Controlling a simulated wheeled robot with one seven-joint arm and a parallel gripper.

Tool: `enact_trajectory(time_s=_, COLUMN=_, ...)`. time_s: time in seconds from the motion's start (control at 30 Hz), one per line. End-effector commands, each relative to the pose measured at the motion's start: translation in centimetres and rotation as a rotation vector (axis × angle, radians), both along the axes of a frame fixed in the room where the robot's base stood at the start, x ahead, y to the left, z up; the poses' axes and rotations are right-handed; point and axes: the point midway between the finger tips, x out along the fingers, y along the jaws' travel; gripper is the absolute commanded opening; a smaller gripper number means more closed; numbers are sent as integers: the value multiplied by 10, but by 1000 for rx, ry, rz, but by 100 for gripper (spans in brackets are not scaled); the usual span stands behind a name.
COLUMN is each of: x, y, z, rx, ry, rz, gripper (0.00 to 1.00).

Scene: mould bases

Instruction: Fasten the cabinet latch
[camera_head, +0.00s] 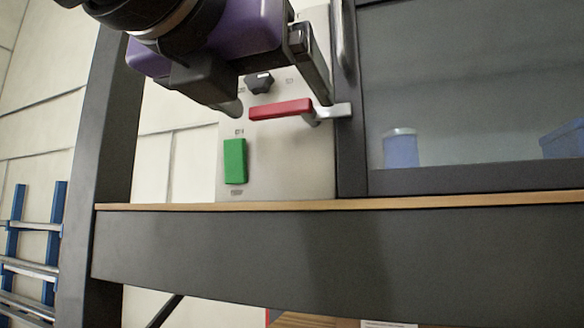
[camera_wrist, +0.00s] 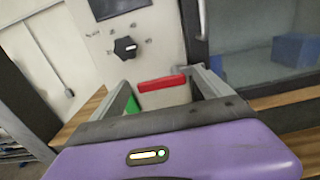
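The cabinet latch has a red handle (camera_head: 281,109) that lies level on the pale panel. Its grey metal end (camera_head: 338,110) reaches right to the dark door frame. My gripper (camera_head: 279,101) comes in from above, with one finger towards the handle's left end and one near its right end. In the wrist view the red handle (camera_wrist: 160,84) shows between the two spread fingers of the gripper (camera_wrist: 162,88). The gripper is open; whether a finger touches the handle I cannot tell.
A green switch (camera_head: 235,161) sits below left on the panel (camera_head: 290,170), and a black knob (camera_head: 259,83) above the handle. The glazed door (camera_head: 460,80) with its upright grip (camera_head: 344,40) is to the right. A wooden ledge (camera_head: 400,202) runs below.

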Motion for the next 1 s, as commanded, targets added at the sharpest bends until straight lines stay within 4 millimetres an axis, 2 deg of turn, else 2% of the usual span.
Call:
enact_trajectory(time_s=0.37, x=-4, y=2, z=-1, rx=-2, ry=1, rz=1, gripper=90)
enact_trajectory(time_s=0.8, x=-63, y=24, z=-2, rx=-3, ry=-1, rz=2, gripper=90)
enact_trajectory(time_s=1.0, x=-74, y=27, z=0, rx=-1, ry=-1, rz=0, gripper=90)
